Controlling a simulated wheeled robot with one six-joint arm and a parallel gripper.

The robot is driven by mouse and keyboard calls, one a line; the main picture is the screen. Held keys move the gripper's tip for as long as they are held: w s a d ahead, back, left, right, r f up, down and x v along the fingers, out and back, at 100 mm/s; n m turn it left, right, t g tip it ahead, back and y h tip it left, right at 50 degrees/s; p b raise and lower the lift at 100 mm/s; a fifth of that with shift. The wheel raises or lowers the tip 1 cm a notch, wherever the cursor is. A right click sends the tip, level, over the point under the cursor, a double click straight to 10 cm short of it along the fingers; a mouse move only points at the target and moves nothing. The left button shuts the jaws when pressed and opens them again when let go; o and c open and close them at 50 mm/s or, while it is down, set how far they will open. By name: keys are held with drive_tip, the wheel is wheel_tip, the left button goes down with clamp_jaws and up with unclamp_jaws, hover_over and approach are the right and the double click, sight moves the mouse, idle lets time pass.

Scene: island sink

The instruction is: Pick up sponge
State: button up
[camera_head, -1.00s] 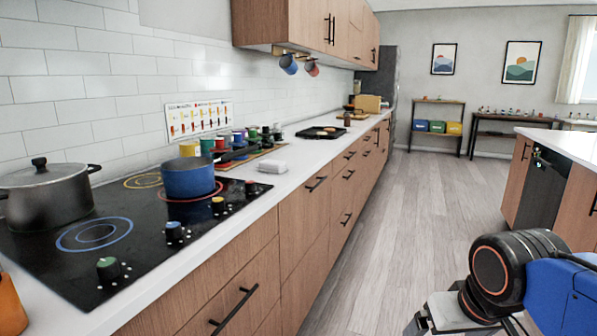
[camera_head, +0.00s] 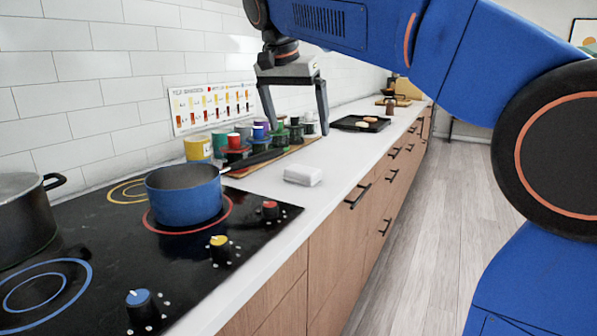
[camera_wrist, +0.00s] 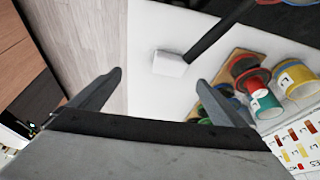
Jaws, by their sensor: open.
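A small white block, which looks like the sponge (camera_head: 303,175), lies flat on the white counter to the right of the blue pot (camera_head: 186,194). My gripper (camera_head: 297,131) is open and empty, fingers pointing down, above the counter. In the head view it appears above the sponge. In the wrist view, the sponge (camera_wrist: 168,66) shows just past the gap between the open fingertips (camera_wrist: 160,79), and no finger touches it.
The pot's dark handle (camera_head: 255,159) reaches out near the sponge. Coloured cups (camera_head: 238,143) crowd a wooden board behind it. A black tray (camera_head: 360,123) lies farther along the counter. The hob (camera_head: 90,235) is at left.

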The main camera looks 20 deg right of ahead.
drive_tip(key=w+a+r, duration=0.2)
drive_tip(key=w, duration=0.1)
drive_tip(key=m, duration=0.1)
approach(302, 168)
drive_tip(key=x, duration=0.8)
drive_tip(key=shift+s+f, duration=0.1)
drive_tip(key=shift+f, duration=0.2)
drive_tip(key=shift+c, duration=0.3)
drive_tip(key=c, duration=1.1)
